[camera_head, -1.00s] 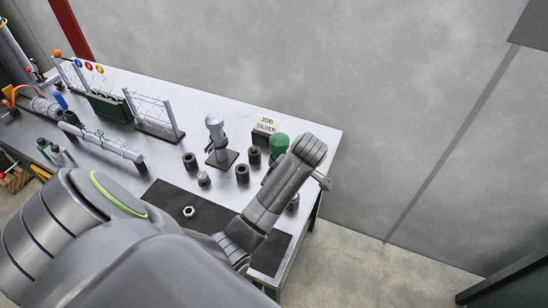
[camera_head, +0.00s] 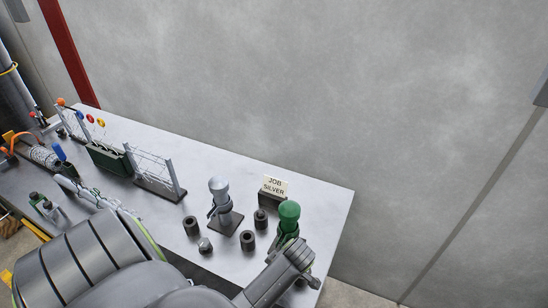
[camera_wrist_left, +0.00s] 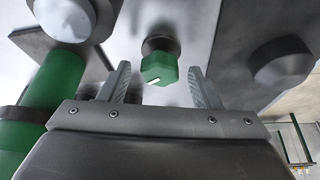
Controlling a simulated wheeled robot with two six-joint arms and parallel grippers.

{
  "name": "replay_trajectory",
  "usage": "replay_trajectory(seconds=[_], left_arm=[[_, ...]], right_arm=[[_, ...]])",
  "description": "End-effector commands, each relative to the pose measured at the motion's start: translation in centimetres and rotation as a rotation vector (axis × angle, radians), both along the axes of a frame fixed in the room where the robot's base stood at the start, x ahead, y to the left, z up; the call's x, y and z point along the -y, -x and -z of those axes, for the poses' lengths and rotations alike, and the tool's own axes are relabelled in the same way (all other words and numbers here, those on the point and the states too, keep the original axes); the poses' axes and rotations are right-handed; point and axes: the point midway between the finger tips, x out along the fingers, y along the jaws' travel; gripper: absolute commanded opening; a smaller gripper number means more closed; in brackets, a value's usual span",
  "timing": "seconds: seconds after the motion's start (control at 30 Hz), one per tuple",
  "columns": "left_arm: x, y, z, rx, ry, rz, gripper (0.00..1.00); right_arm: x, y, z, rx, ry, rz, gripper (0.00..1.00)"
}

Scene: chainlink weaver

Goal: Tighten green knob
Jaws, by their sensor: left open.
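The green knob (camera_wrist_left: 158,70) is a small hexagonal piece with a white mark, on a dark round base, in the left wrist view. My left gripper (camera_wrist_left: 160,76) is open, with one finger on each side of the knob and visible gaps between. I cannot tell how deep the knob sits between the fingers. In the head view the green post (camera_head: 289,216) with a rounded top stands at the table's right end, just beyond my left arm's end. The knob and the fingers are hidden there by my arm. My right gripper is not in view.
A silver post (camera_head: 219,190) on a dark base stands left of the green one. Dark cylinders (camera_head: 247,240) stand around it. A "JOB SILVER" sign (camera_head: 275,185) is behind. A wire rack (camera_head: 155,172) is further left. The table's back right (camera_head: 325,200) is clear.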

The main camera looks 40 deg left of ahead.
Motion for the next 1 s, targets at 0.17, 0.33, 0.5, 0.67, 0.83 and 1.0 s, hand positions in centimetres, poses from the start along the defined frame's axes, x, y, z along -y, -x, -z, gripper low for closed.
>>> replay_trajectory(seconds=[0.17, 0.33, 0.5, 0.67, 0.83, 1.0], left_arm=[[0.01, -0.02, -0.01, 0.0, 0.0, 0.0, 0.54], [0.02, -0.03, -0.02, 0.0, 0.0, 0.0, 0.31], [0.0, -0.04, -0.03, 0.0, 0.0, 0.001, 0.13], [-0.01, -0.02, -0.04, -0.001, 0.0, 0.012, 0.13], [0.0, 0.05, -0.04, 0.0, -0.001, 0.064, 0.13], [-0.02, 0.18, -0.04, -0.001, -0.001, 0.169, 0.13]], right_arm=[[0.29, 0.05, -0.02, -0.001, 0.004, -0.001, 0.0], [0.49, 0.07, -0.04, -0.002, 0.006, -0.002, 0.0], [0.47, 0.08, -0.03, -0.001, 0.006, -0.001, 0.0], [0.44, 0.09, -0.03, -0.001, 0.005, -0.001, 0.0], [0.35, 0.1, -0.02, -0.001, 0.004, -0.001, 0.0], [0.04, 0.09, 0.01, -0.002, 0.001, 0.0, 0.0]])
